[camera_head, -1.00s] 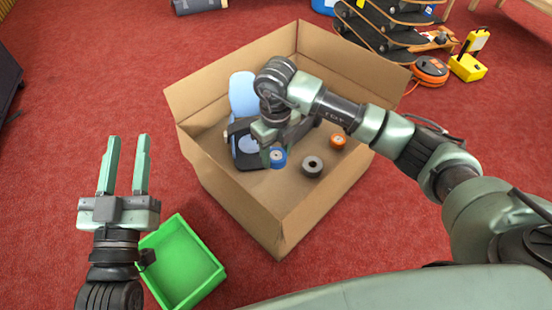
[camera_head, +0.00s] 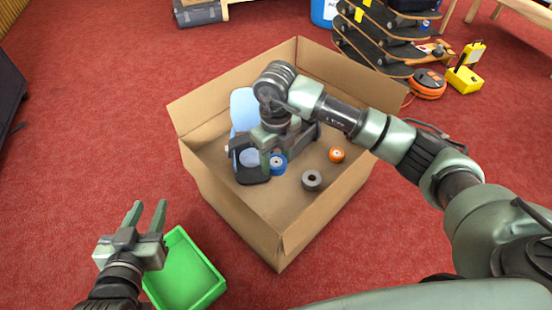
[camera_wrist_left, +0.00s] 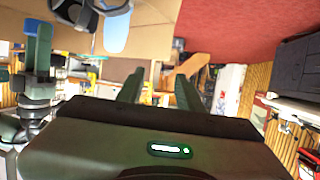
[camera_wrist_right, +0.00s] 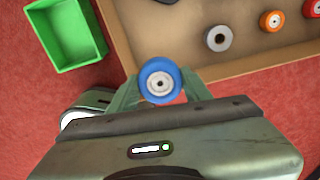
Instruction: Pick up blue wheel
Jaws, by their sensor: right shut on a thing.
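The blue wheel (camera_wrist_right: 160,82) shows between the fingers of my right gripper in the right wrist view; it has a pale hub. In the head view the blue wheel (camera_head: 277,164) is inside the cardboard box, at the fingertips of my right gripper (camera_head: 270,155). The right gripper is shut on the wheel. I cannot tell whether the wheel touches the box floor. My left gripper (camera_head: 146,216) is open and empty, left of the box and above the green bin; its fingers (camera_wrist_left: 160,88) stand apart in the left wrist view.
A green bin (camera_head: 187,275) stands at the front left. Stacked skateboards (camera_head: 380,45) are behind the box. Red carpet is clear at left.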

